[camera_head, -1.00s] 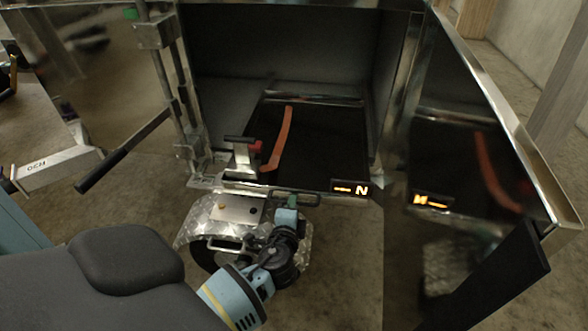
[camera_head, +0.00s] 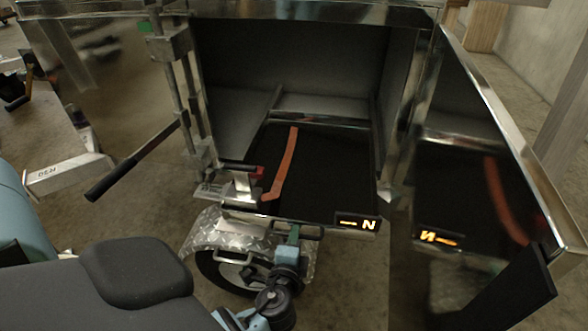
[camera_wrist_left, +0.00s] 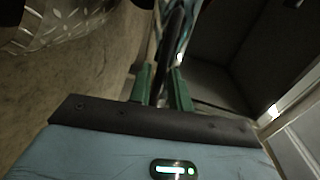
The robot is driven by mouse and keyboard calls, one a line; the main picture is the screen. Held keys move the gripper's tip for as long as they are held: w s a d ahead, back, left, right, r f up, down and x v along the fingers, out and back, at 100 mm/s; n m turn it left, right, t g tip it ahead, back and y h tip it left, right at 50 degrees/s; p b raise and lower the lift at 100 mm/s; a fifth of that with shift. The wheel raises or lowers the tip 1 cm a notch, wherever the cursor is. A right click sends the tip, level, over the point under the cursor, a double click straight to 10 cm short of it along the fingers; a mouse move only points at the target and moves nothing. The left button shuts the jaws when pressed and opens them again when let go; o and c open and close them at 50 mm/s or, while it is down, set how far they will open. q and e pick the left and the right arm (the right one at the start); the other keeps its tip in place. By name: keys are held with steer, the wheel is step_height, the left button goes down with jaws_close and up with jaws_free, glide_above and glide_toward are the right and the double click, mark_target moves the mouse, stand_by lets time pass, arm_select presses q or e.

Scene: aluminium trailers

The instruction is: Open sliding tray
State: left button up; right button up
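The sliding tray (camera_head: 335,165) is a dark, flat tray in the open trailer compartment, with a glowing "N" label at its front right corner. It stands partly out, and a grey strip of compartment shows behind its rear edge. A bar handle (camera_head: 312,233) runs along its front edge. My left gripper (camera_head: 293,235) is at this handle, its green fingers on the bar. In the left wrist view, the green fingers (camera_wrist_left: 162,88) stand on both sides of a dark bar and appear shut on it. My right gripper is not in view.
An orange strip (camera_head: 286,165) lies on the tray. A latch with a red part (camera_head: 245,180) is at its left front. A wheel fender (camera_head: 215,238) is below the tray. An open, shiny door (camera_head: 470,150) stands on the right. A black-gripped lever (camera_head: 130,165) juts out at left.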

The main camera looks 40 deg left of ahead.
arm_select(q)
steer(key=v, duration=0.8)
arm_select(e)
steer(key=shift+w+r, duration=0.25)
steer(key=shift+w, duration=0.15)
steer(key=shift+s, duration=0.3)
